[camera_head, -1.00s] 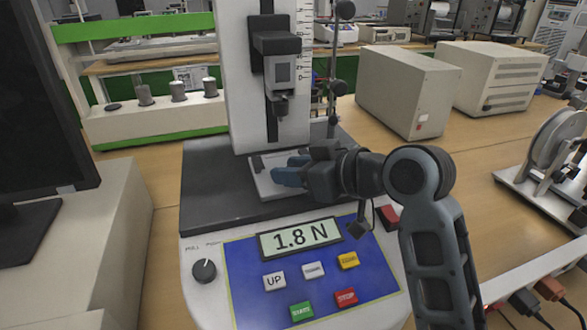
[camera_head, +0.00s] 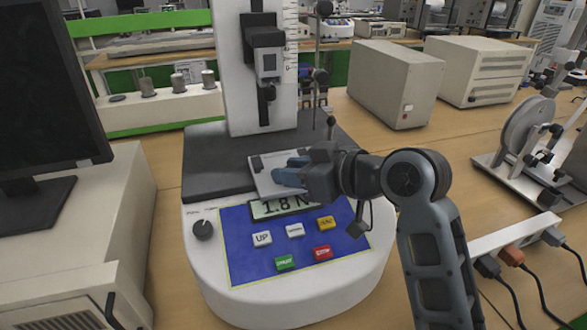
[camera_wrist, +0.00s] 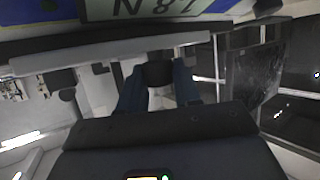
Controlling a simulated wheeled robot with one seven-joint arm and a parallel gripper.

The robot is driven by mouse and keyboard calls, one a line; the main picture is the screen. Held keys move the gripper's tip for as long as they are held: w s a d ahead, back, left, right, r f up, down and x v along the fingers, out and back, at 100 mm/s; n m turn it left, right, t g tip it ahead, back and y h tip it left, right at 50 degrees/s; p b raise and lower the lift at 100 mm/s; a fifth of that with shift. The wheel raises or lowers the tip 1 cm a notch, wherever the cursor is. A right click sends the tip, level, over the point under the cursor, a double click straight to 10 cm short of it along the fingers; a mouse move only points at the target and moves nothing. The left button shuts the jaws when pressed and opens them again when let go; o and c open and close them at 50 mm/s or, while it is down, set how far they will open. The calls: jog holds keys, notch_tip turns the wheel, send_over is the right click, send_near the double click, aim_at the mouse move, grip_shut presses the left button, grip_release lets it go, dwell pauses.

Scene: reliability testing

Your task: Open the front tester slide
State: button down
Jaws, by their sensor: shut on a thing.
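The front tester slide (camera_head: 265,180) is a light grey plate on the dark base of the force tester. It sticks out forward over the top edge of the display (camera_head: 290,204), which reads 1.8 N. My gripper (camera_head: 288,174), with blue fingers, reaches in from the right over the slide. In the wrist view its fingers (camera_wrist: 158,88) close around a dark knob (camera_wrist: 160,73) at the slide's edge. The exact contact is partly hidden by the fingers and wrist.
The tester's column (camera_head: 258,95) with its dark head stands behind the slide. A monitor (camera_head: 45,110) is at left, beige boxes (camera_head: 395,85) at back right, and a power strip (camera_head: 515,240) at right.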

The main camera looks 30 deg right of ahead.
jog(key=c, duration=0.8)
grip_release()
jog(key=shift+a, duration=0.1)
jog(key=shift+s, duration=0.1)
jog(key=v, duration=0.7)
jog(key=shift+s, duration=0.25)
